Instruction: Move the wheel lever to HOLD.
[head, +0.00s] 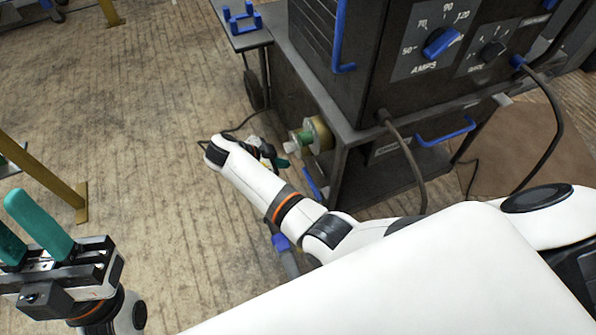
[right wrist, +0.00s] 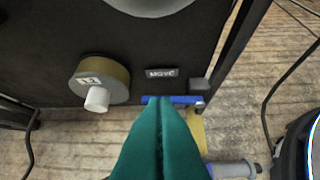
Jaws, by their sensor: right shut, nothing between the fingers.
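A sign reading MOVE (right wrist: 161,73) is on the dark cart panel in the right wrist view. A blue bar (right wrist: 187,100), which looks like the wheel lever, lies just below it; a blue bar also shows low on the cart in the head view (head: 312,182). No HOLD sign is seen. My right gripper (right wrist: 160,102) is shut and empty, its teal fingertips overlapping the blue bar's left end; I cannot tell whether they touch. In the head view the right gripper (head: 281,163) is small and partly hidden. My left gripper (head: 25,225) is open and empty at lower left.
A brass drum (head: 319,133) juts from the cart beside my right gripper. The dark welder cart (head: 348,140) has dials, cables and blue handles. A yellow post (head: 45,172) stands at left. A grey cylinder (right wrist: 232,170) is near the lever.

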